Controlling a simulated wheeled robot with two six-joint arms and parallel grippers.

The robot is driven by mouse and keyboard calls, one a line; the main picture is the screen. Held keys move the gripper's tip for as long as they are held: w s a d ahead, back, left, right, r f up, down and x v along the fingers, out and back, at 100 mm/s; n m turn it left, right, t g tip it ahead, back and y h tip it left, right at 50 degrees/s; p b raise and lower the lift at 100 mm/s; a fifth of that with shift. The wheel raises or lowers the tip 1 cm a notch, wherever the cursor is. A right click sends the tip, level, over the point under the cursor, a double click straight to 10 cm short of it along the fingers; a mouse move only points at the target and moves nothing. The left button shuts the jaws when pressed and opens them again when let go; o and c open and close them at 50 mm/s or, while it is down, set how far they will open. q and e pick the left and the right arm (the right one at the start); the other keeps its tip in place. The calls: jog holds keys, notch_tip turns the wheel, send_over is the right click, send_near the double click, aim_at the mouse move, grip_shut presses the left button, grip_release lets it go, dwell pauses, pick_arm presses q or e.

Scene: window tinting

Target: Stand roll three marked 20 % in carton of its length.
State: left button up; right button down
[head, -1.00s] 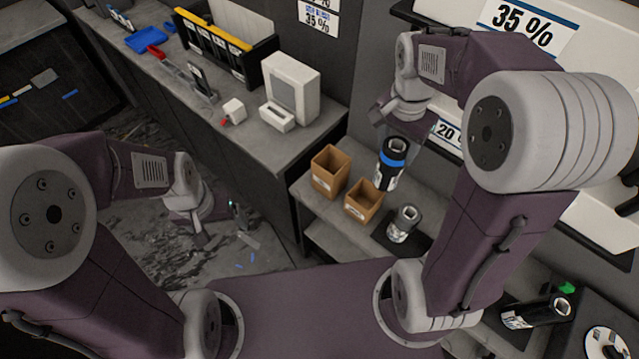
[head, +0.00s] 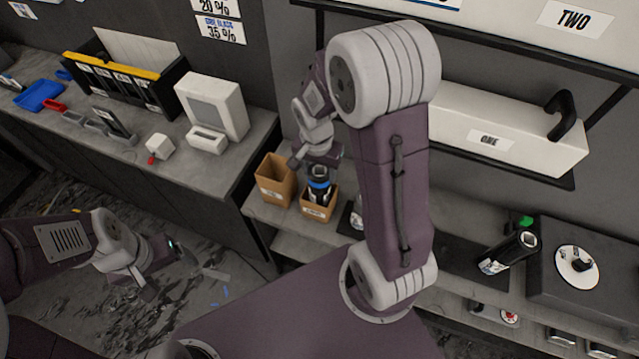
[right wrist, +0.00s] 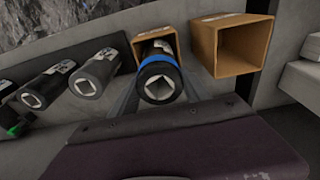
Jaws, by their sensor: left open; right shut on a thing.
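A black film roll with a blue band (head: 320,186) is upright in my right gripper (head: 319,168), which is shut on it. The roll's lower end is at the mouth of the smaller brown carton (head: 318,210) and seems to be inside it. In the right wrist view the roll (right wrist: 160,82) shows its square core end, with the smaller carton (right wrist: 148,47) behind it. A taller, empty carton (head: 274,180) stands to the left; it also shows in the right wrist view (right wrist: 232,46). The roll's marking is not readable. My left gripper (head: 165,268) is open and empty, over the floor.
A roll with a green part (head: 508,250) is further right, near a turntable (head: 577,266). A long white box marked ONE (head: 500,142) is on the wall shelf. A counter with a white monitor (head: 212,105) is left.

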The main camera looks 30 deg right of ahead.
notch_tip(320, 180, down, 5)
jog(key=shift+s+a+r, duration=0.1)
jog(key=shift+r, duration=0.05)
jog(key=shift+f, duration=0.3)
jog(key=shift+f+b, duration=0.15)
jog(key=shift+b, duration=0.25)
jog(key=c, duration=0.5)
grip_release()
notch_tip(320, 180, up, 12)
jog(key=p, duration=0.1)
jog(key=s+a+f+n+y, duration=0.1)
jog(key=s+a+f+n, duration=0.3)
jog(key=s+n, duration=0.4)
jog(key=shift+s+a+n, duration=0.25)
jog(key=shift+a+n, duration=0.2)
jog(key=shift+n, duration=0.45)
